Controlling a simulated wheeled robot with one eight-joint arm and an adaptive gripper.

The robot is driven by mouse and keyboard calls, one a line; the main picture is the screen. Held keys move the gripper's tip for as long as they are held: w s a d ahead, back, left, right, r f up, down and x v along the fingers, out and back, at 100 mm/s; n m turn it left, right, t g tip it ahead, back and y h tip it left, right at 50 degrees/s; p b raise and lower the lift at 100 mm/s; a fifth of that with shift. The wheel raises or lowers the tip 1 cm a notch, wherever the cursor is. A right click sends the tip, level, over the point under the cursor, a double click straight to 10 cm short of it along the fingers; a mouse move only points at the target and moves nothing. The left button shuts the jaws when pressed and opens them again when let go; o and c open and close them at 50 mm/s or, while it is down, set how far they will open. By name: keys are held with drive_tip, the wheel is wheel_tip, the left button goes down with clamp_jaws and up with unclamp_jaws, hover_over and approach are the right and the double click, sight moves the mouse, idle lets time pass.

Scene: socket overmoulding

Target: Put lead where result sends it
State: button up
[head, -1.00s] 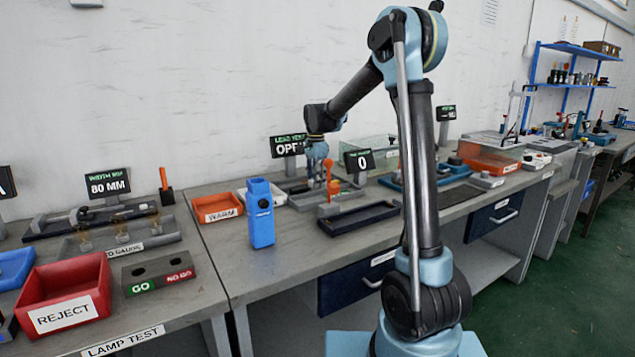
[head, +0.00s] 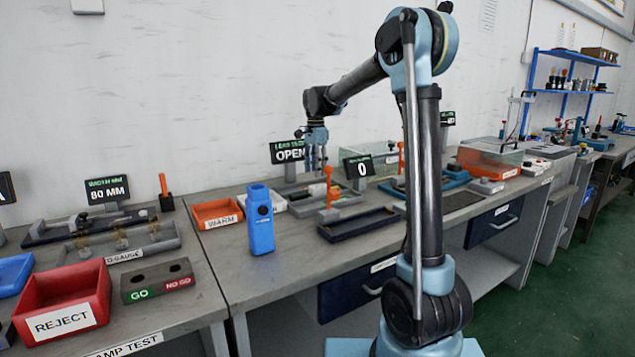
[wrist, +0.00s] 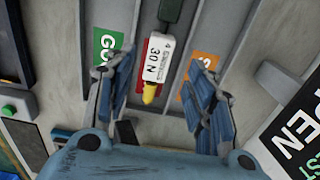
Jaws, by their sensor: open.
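In the wrist view a white piece marked 30 N (wrist: 154,62) with a yellow tip (wrist: 149,90) lies in a grey channelled fixture (wrist: 183,28), with red beside it and a dark green part above it. I cannot tell whether this piece is the lead. My gripper (wrist: 152,72) is open, with one finger on each side of the white piece and apart from it. In the head view my gripper (head: 316,157) hangs above the fixture. The lead test display (head: 289,152) reads OPEN.
A red REJECT bin (head: 62,296), an orange WARM bin (head: 217,213) and a GO/NO GO block (head: 157,280) stand to the left. A blue upright holder (head: 260,225) and a dark tray (head: 358,224) stand nearer the bench front. An orange lever (head: 329,183) rises beside the gripper.

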sight(316, 186)
wheel_tip(316, 186, up, 5)
drive_tip(key=shift+f, duration=0.1)
idle(0.4)
